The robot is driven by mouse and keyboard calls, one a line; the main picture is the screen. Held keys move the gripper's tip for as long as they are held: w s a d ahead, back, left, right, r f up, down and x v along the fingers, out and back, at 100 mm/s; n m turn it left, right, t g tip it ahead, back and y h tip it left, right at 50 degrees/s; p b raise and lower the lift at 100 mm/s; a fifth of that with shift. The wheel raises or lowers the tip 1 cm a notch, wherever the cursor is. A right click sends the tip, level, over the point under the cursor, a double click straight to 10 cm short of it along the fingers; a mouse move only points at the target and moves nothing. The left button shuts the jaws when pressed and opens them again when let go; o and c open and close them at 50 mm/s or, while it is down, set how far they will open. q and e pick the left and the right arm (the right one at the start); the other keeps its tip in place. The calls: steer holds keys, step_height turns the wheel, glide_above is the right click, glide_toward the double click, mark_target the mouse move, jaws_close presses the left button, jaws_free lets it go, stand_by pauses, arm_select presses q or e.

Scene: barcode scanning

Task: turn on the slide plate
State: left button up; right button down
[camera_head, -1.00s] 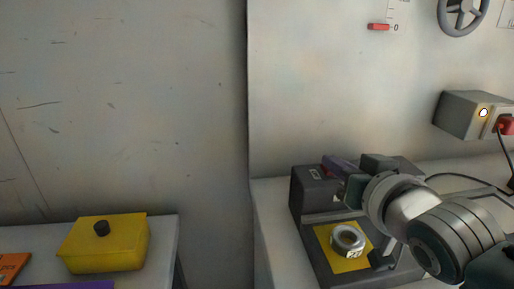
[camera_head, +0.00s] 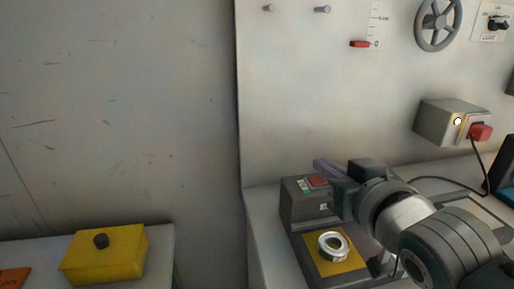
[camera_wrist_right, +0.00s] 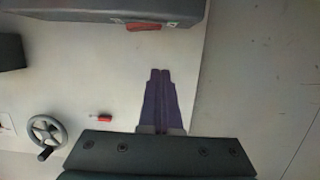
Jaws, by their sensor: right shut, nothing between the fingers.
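The slide plate (camera_head: 290,211) is a dark machine at the lower right of the head view, with a yellow plate carrying a metal ring (camera_head: 333,246). A red switch (camera_head: 318,181) sits on its top, beside a small green-and-white mark. Whether it is on, I cannot tell. The dark machine body also shows upside down at the top of the wrist view (camera_wrist_right: 110,10), with the red switch (camera_wrist_right: 143,27) at its edge. My right gripper (camera_head: 317,163) has its purple fingers together and empty, just behind and above the switch, apart from it in the picture. My left gripper is out of view.
A yellow box (camera_head: 105,256) with a black knob stands on the left table. A handwheel (camera_head: 438,24) is on the wall. A gap separates the two tables.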

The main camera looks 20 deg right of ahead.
steer(key=v, duration=0.6)
steer(key=shift+s+a, duration=0.2)
steer(key=shift+s, duration=0.15)
